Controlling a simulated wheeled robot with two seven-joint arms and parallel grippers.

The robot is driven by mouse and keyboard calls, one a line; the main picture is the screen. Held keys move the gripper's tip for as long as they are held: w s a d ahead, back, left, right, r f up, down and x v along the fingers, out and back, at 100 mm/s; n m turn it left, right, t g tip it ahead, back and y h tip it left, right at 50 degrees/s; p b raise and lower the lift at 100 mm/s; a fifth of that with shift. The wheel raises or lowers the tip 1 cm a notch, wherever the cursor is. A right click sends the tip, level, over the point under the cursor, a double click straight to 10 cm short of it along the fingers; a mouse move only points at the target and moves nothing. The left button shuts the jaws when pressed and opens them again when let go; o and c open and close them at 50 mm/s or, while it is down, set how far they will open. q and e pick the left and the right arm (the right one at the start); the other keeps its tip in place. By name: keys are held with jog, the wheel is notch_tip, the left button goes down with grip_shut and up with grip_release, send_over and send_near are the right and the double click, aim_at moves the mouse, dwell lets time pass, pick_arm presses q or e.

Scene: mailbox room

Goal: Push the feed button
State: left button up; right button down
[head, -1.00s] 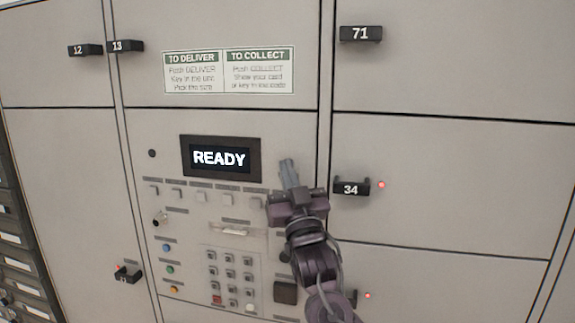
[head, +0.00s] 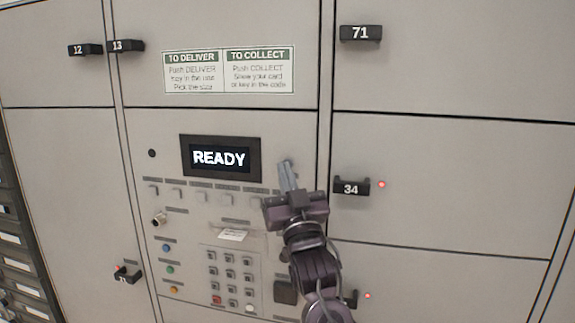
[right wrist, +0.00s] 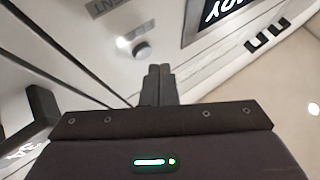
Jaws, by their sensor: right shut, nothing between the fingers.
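The control panel has a column of small round buttons at its left: blue (head: 165,248), green (head: 170,269) and orange (head: 174,289). A row of square pale buttons (head: 201,198) runs under the screen (head: 221,158), which reads READY. The labels are too small to read, so I cannot tell which button is feed. A white paper slip (head: 233,235) sticks out of the slot above the keypad. My right gripper (head: 287,174) is shut and empty in front of the panel, right of the screen. In the right wrist view its fingertips (right wrist: 160,70) appear beside a round knob (right wrist: 141,50); contact is unclear.
The keypad (head: 230,273) sits low on the panel, partly beside my right arm. Black locker handles 34 (head: 351,187) and 71 (head: 360,34) stick out at the right. An instruction sign (head: 229,72) is above the screen.

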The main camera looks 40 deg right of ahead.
jog(key=shift+a, duration=0.1)
jog(key=shift+s+a+b, duration=0.3)
jog(key=shift+s+a, duration=1.3)
jog(key=shift+a, duration=0.2)
dwell(0.4)
